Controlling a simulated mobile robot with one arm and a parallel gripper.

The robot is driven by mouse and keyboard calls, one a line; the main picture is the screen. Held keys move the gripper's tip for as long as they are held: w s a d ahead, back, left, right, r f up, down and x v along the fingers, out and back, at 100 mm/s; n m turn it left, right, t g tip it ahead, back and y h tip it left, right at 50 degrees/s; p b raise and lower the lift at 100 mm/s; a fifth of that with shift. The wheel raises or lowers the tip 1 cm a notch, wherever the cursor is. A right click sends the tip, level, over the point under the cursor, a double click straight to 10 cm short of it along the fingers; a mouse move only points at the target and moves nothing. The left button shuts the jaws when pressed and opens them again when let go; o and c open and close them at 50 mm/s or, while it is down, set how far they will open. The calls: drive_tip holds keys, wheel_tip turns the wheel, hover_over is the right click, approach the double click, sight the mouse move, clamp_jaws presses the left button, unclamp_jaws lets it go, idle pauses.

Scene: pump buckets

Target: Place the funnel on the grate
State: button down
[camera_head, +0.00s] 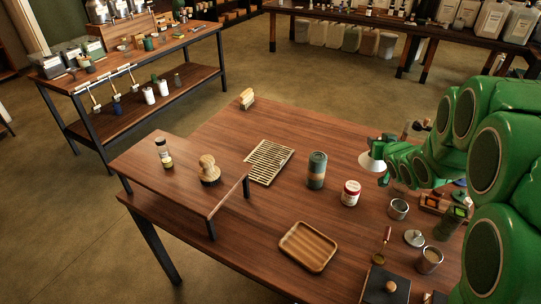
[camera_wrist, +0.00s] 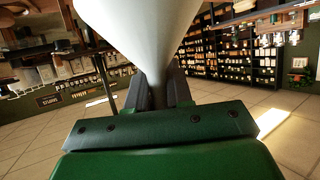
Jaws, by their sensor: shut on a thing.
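A white funnel (camera_head: 371,159) is held by my gripper (camera_head: 384,172) above the right part of the wooden table, with its wide mouth facing down in the head view. In the wrist view the funnel (camera_wrist: 145,35) fills the upper middle, and its narrow part sits between the fingers of my gripper (camera_wrist: 158,92), which is shut on it. The grate (camera_head: 269,162) is a slatted, light-coloured rectangle lying flat on the table, left of the funnel and apart from it. Its top looks bare.
A green canister (camera_head: 317,170) stands between grate and funnel, with a red-and-white jar (camera_head: 351,193) beside it. A raised wooden shelf (camera_head: 180,180) borders the grate's left side. A wooden tray (camera_head: 308,247) lies at the front. A brush (camera_head: 247,98) stands at the back edge.

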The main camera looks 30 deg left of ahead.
wheel_tip(320, 180, up, 3)
drive_tip(key=shift+s+a+r, duration=0.1)
drive_tip(key=shift+s+a, duration=0.15)
drive_tip(key=shift+a, duration=0.4)
drive_tip(key=s+a+n+g+y, duration=0.3)
drive_tip(key=s+a, duration=0.6)
drive_tip(key=a, duration=0.4)
drive_tip(key=s+a+n+g+y, duration=0.3)
drive_tip(key=s+a, duration=0.5)
drive_tip(key=a, duration=0.6)
hover_over(263, 169)
drive_tip(key=shift+n+t, duration=0.3)
drive_tip(key=shift+n, duration=0.1)
drive_tip(key=shift+s+f, duration=0.1)
drive_tip(key=shift+f, duration=9)
drive_tip(key=shift+f, duration=0.15)
